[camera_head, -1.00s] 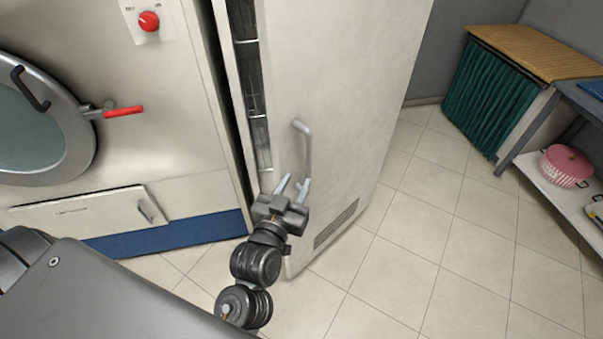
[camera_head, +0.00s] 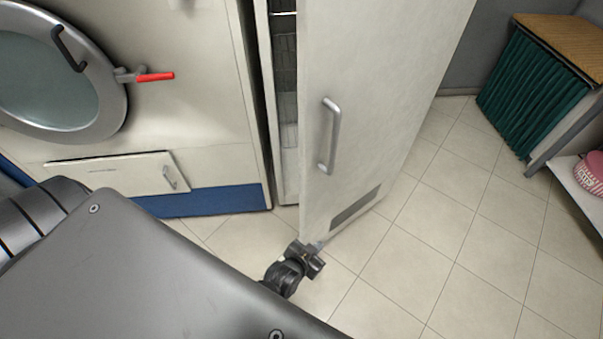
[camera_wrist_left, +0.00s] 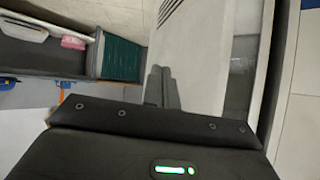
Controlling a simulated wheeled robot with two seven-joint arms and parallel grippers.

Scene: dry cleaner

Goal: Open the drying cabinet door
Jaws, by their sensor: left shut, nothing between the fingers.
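The drying cabinet door (camera_head: 375,95) is a tall pale panel standing ajar, with a vent low on its face. A dark gap on its left shows wire racks inside the cabinet (camera_head: 286,85). The grey bar handle (camera_head: 329,136) is on the door near its free edge, and nothing holds it. My left gripper (camera_head: 316,246) is at the lower corner of the door, well below the handle. In the left wrist view the fingers (camera_wrist_left: 161,87) are together and empty, against the door panel (camera_wrist_left: 190,60). My right gripper is out of view.
A machine with a round door (camera_head: 55,85) and a red lever (camera_head: 155,77) stands on the left. A green-curtained table (camera_head: 530,90) and a shelf with a pink basket (camera_head: 592,172) are on the right. Tiled floor (camera_head: 440,240) is clear right of the door.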

